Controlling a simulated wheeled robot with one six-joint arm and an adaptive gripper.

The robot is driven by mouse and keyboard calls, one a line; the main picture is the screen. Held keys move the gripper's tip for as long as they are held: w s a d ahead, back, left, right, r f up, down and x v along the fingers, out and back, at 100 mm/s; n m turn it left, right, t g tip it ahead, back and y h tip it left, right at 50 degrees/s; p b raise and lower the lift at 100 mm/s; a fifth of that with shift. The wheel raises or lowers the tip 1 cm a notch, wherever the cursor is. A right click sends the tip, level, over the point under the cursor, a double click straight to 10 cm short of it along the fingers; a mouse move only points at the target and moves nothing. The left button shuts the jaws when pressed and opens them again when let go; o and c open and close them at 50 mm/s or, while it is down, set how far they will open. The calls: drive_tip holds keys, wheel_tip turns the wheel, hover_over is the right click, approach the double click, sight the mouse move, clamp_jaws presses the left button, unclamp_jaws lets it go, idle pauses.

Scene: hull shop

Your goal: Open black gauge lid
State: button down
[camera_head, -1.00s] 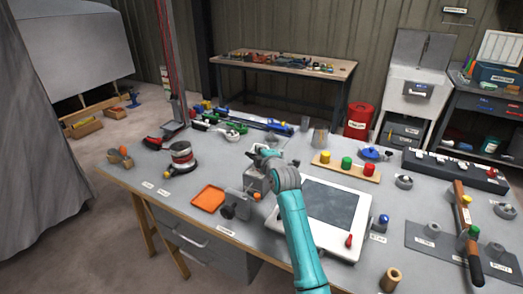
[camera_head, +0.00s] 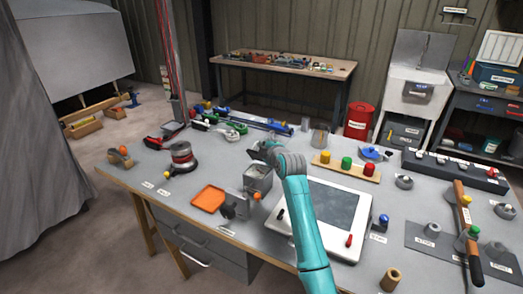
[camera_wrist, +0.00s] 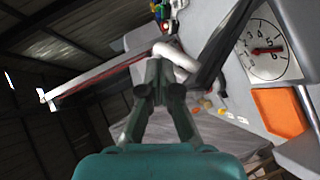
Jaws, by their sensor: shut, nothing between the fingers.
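The gauge is a grey box (camera_head: 258,178) on the bench, just in front of my gripper in the head view. In the wrist view its white dial (camera_wrist: 266,50) with numbers and a red needle is uncovered. A dark flat panel (camera_wrist: 213,57), which looks like the black lid, stands raised beside the dial, seen nearly edge-on. My gripper (camera_wrist: 158,72) is shut and empty, on the panel's side away from the dial. A pale curved bar (camera_wrist: 180,58) shows by the fingertips. I cannot tell whether the fingers touch the panel. In the head view my gripper (camera_head: 260,150) is small and partly hidden.
An orange tray (camera_head: 209,198) lies left of the gauge, with a dark-knobbed fixture (camera_head: 235,206) in front. A white framed panel (camera_head: 330,212) lies to the right. Coloured knobs on a wooden strip (camera_head: 346,167) stand behind it. The bench's front left is mostly clear.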

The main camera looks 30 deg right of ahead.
drive_tip(key=shift+w+d+r+m+g+y, duration=0.2)
drive_tip(key=shift+w+d+m+g, duration=0.1)
drive_tip(key=shift+d, duration=0.15)
drive_tip(key=shift+w+d+r+m+g+y, duration=0.2)
drive_tip(key=shift+w+d+m+g, duration=0.1)
drive_tip(key=shift+d, duration=0.1)
drive_tip(key=shift+w+d+f+m+g+y, duration=0.1)
drive_tip(key=shift+w+d+m+g+y, duration=0.3)
drive_tip(key=shift+w+d+m+g, duration=0.25)
drive_tip(key=shift+s+d, duration=0.1)
drive_tip(key=shift+s, duration=0.05)
